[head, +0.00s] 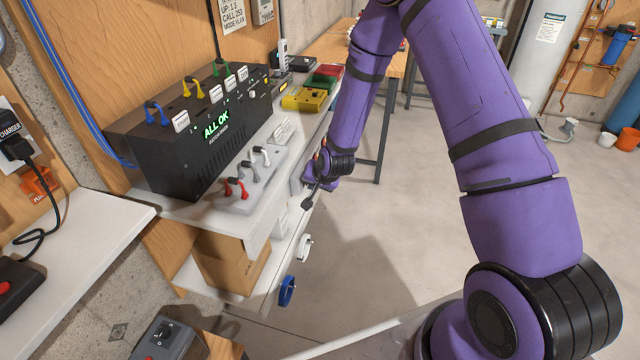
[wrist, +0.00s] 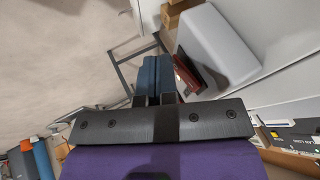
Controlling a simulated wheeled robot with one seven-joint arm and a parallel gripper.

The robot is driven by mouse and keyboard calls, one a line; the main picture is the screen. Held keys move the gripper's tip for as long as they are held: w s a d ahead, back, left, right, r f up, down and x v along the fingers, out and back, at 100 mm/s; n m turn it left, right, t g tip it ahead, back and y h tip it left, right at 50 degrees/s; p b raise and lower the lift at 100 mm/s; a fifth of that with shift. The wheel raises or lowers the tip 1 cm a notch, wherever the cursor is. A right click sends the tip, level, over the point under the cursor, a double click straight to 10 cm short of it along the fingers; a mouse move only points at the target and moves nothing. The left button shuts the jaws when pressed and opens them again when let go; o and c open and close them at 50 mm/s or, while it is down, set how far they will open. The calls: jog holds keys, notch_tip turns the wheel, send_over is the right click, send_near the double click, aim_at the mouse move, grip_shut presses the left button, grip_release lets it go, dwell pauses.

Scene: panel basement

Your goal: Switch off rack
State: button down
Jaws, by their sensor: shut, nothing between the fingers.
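A black rack-like box (head: 165,165) stands on the white shelf with a green "ALL OK" display (head: 216,126) on its front. In front lies a pale grey strip (head: 245,200) with red (head: 236,188) and grey-white (head: 258,156) levers. My gripper (head: 308,203) is right of the strip, by the shelf's front edge, apart from the levers. In the wrist view my gripper (wrist: 153,82) has its two fingers together and holds nothing.
A yellow device (head: 304,99), a green one and a red one lie farther back on the shelf. A cardboard box (head: 232,262) sits on the lower shelf. A charger (head: 14,140) is on the left wall. The concrete floor right of the shelf is open.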

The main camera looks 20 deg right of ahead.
jog(key=shift+a+f, duration=0.1)
dwell(0.3)
jog(key=shift+w+a+y, duration=0.15)
jog(key=shift+a+y, duration=0.05)
jog(key=shift+y, duration=0.1)
jog(key=shift+r, duration=0.8)
